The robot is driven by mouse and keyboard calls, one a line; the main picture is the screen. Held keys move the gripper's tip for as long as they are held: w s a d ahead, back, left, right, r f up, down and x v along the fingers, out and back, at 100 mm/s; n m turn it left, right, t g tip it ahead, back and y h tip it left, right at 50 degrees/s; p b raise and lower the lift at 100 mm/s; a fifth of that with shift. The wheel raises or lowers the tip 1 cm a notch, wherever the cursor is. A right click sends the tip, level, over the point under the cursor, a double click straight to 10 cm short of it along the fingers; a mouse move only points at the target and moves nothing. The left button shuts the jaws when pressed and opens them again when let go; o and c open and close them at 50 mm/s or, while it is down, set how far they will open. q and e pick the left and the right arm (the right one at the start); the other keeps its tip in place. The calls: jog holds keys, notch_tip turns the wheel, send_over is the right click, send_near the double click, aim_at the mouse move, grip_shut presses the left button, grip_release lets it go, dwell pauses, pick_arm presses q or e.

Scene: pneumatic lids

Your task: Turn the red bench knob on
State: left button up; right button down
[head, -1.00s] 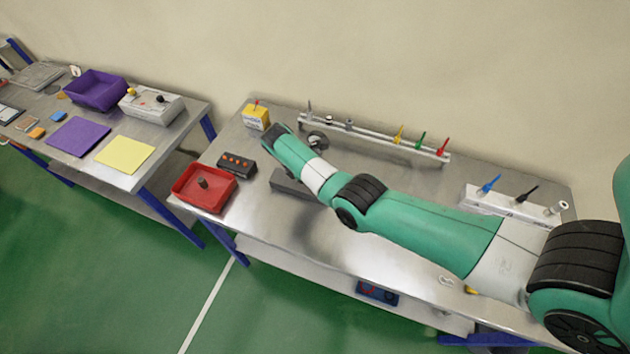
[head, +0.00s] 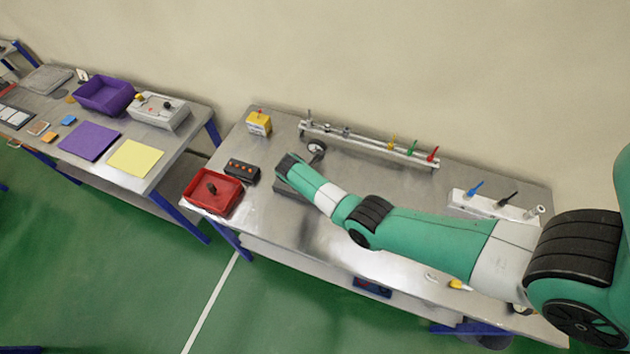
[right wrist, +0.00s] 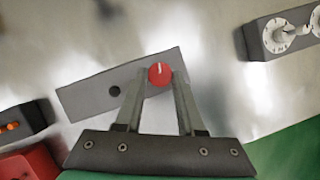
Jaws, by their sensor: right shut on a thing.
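The red bench knob (right wrist: 161,75) has a white pointer line that points to the top of the right wrist view. It sits on a grey block (right wrist: 88,98), beside a small dark round spot. My right gripper (right wrist: 160,78) is shut on the knob, one finger on each side. In the head view, the grey block (head: 286,188) shows partly under the end of my right arm, which hides the knob and fingers. My left gripper is not in view.
A black box with orange buttons (head: 241,170) and a red tray (head: 213,207) stand left of the block. A rail with coloured pegs (head: 370,144) runs along the bench back. A dial panel (right wrist: 285,32) stands upper right in the wrist view.

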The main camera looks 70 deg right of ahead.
jog(key=n+t+p, duration=0.1)
jog(key=n+p, duration=0.2)
jog(key=n+t+p, duration=0.1)
jog(key=n+p, duration=0.2)
jog(key=s+n+t+p, duration=0.1)
jog(key=n+p, duration=0.2)
jog(key=shift+r, duration=0.35)
jog(key=shift+f+n+t+y+p, duration=0.2)
jog(key=shift+n+t+p, duration=0.15)
jog(key=shift+n+p, duration=0.4)
jog(key=shift+f+n+t+y+p, duration=0.1)
jog(key=shift+n+t+y+p, duration=0.2)
jog(key=shift+n+p, duration=0.4)
jog(key=c, duration=0.5)
grip_release()
